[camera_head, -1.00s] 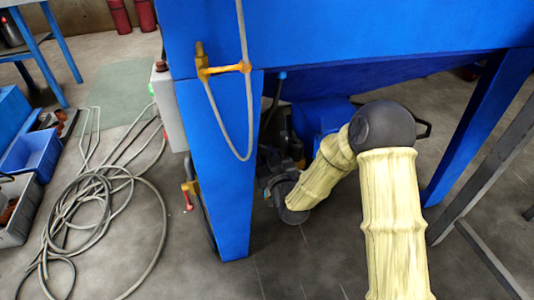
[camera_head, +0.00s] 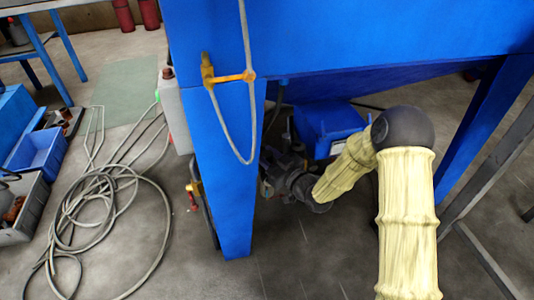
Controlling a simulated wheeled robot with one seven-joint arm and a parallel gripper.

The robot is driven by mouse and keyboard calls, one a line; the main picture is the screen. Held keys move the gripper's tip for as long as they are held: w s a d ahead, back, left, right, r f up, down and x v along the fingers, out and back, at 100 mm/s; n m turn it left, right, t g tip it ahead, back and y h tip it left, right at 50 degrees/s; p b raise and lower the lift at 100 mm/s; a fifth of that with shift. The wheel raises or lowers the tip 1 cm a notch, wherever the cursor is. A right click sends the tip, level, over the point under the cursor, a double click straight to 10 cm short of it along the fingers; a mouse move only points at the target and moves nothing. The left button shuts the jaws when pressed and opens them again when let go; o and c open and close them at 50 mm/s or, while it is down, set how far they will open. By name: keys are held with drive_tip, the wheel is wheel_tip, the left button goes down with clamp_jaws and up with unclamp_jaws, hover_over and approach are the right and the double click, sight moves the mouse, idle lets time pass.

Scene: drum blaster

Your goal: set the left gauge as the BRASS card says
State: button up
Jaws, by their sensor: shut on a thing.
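No gauge and no BRASS card can be made out in this view. My gripper (camera_head: 270,178) is low behind the right edge of the machine's blue front leg (camera_head: 225,185). It is dark against a dark background, and the leg partly hides its fingers. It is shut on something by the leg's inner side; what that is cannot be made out. My arm reaches in from the lower right, its pale sleeve bent at a dark elbow.
The blue machine body (camera_head: 370,35) overhangs my gripper. A yellow fitting (camera_head: 230,78) with a looping grey hose sits on the leg. A blue box (camera_head: 325,130) is underneath. A coiled hose (camera_head: 110,205) and bins (camera_head: 38,152) lie left. A grey frame (camera_head: 490,150) stands right.

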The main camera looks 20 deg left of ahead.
drive_tip(key=shift+s+a+n+g+y, duration=0.1)
drive_tip(key=shift+s+n+g+y, duration=0.05)
drive_tip(key=shift+n+g+y, duration=0.2)
drive_tip(key=o, duration=0.9)
drive_tip(key=shift+o, duration=0.2)
drive_tip(key=p+v, duration=0.8)
drive_tip(key=v, duration=0.9)
drive_tip(key=shift+d+r, duration=0.15)
drive_tip(key=shift+d, duration=0.1)
